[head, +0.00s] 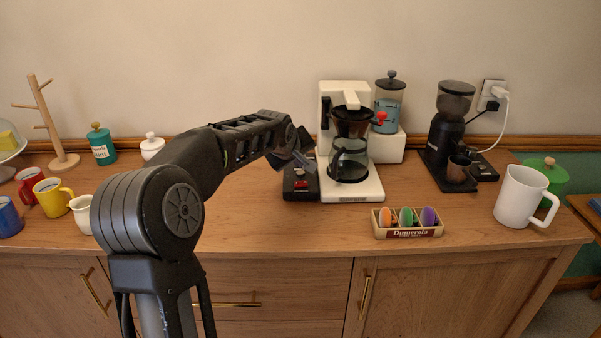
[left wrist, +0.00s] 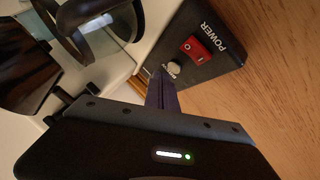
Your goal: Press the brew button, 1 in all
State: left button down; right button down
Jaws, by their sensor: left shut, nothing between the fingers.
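The coffee maker (head: 352,189) is white with a black filter holder and a glass carafe (head: 349,160). A black control box (head: 300,192) sits against its left side. In the left wrist view the box (left wrist: 216,68) carries a red rocker switch (left wrist: 196,48) beside the word POWER and a small round pale button (left wrist: 173,68) with lettering partly hidden. My left gripper (head: 303,160) is above the box; in the left wrist view its shut fingers (left wrist: 162,88) are right beside the round button. I cannot tell whether they touch it. My right gripper is not in view.
A pod tray (head: 407,232) stands in front to the right, with a white mug (head: 521,197) and a black grinder (head: 449,130) further right. Mugs, a mug tree (head: 51,125) and jars stand at the left. The counter front near the box is clear.

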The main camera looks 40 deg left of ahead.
aim_at(299, 174)
pick_arm(q)
jog(key=shift+f, duration=0.1)
dwell(0.6)
jog(key=shift+f+b, duration=0.35)
jog(key=shift+b, duration=0.15)
jog(key=shift+f+b, duration=0.4)
dwell(0.4)
jog(key=shift+r, duration=0.1)
jog(key=shift+r+p, duration=0.55)
jog(key=shift+r, duration=0.15)
jog(key=shift+r, duration=0.1)
jog(key=shift+r+p, duration=1.75)
jog(key=shift+r, duration=0.7)
